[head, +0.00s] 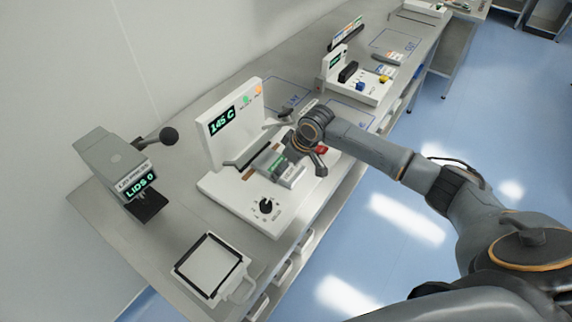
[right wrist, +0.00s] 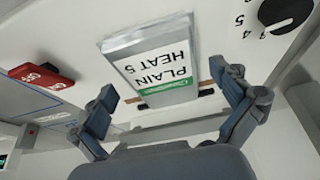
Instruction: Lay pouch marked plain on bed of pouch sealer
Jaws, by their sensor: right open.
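The pouch marked PLAIN HEAT 5 (right wrist: 152,58) is grey with a white and green label. It lies across the dark strip of the white pouch sealer (head: 226,193), and it also shows in the head view (head: 262,161). My right gripper (head: 298,163) is over the sealer beside the pouch, partly hiding it. In the right wrist view the open fingers (right wrist: 170,108) are spread on either side of the pouch's near end, with nothing visibly clamped between them. Whether the pouch lies fully flat is hard to tell. My left gripper is out of view.
The sealer has a 145 C display (head: 222,121), a black dial (head: 266,205) and a red switch (right wrist: 42,76). A grey LIDS 0 device (head: 112,165) stands at left, a framed white tray (head: 208,266) in front. Another white machine (head: 355,85) stands farther along the bench.

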